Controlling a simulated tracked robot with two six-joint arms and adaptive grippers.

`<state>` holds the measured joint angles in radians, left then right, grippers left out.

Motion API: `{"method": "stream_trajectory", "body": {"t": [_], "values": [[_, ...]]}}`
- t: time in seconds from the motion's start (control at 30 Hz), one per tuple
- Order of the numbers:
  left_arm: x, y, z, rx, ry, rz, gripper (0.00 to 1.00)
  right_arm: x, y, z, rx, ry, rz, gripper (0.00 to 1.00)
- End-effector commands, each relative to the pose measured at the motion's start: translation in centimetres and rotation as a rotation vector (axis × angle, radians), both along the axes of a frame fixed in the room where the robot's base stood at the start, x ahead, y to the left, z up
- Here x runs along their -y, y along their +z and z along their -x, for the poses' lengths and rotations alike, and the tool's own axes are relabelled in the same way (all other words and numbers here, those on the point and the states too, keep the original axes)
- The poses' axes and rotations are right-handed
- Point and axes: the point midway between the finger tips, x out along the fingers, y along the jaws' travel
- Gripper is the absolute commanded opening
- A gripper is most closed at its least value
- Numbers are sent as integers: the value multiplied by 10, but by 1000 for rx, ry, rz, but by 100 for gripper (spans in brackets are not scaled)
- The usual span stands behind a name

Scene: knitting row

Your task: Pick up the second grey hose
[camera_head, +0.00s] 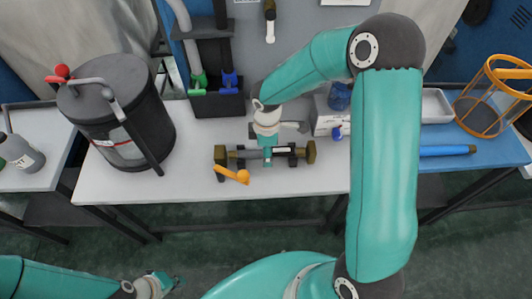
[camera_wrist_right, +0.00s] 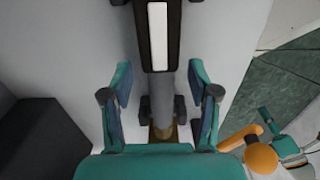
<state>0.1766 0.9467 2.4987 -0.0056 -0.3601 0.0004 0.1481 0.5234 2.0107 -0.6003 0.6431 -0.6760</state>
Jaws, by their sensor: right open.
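Two hoses stand in a dark rack (camera_head: 217,103) at the back of the table. A light grey hose (camera_head: 182,22) has a green end fitting, and a darker hose (camera_head: 220,14) beside it has a blue one. My right gripper (camera_head: 267,157) is over a grey pipe-like device on the table, away from the rack. In the right wrist view my right gripper (camera_wrist_right: 162,105) is open, with the device's grey pipe (camera_wrist_right: 165,90) showing between its fingers; contact cannot be told. My left gripper (camera_head: 168,284) is low at the lower left, its fingers too small to judge.
The device (camera_head: 240,154) has an orange handle (camera_head: 232,174). A black canister (camera_head: 115,100) stands left of the rack. A white box (camera_head: 326,123), a metal tray (camera_head: 437,106), a blue cylinder (camera_head: 447,150) and an orange wire basket (camera_head: 483,115) lie to the right.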

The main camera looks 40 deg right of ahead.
Motion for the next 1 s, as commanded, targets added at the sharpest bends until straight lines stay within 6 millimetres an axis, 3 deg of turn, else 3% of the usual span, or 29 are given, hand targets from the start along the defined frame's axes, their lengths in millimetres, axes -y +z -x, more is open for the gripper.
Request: {"method": "stream_trajectory", "body": {"t": [0.17, 0.5, 1.0], "values": [[0, 0, 0, 0, 0, 0, 0, 0, 0, 0, 0, 0, 0, 57], [0, 0, 0, 0, 0, 0, 0, 0, 1, 0, 0, 0, 0, 0], [0, 2, 0, 0, 0, 0, 0, 0, 10, -1, 2, -1, 0, 0]]}}
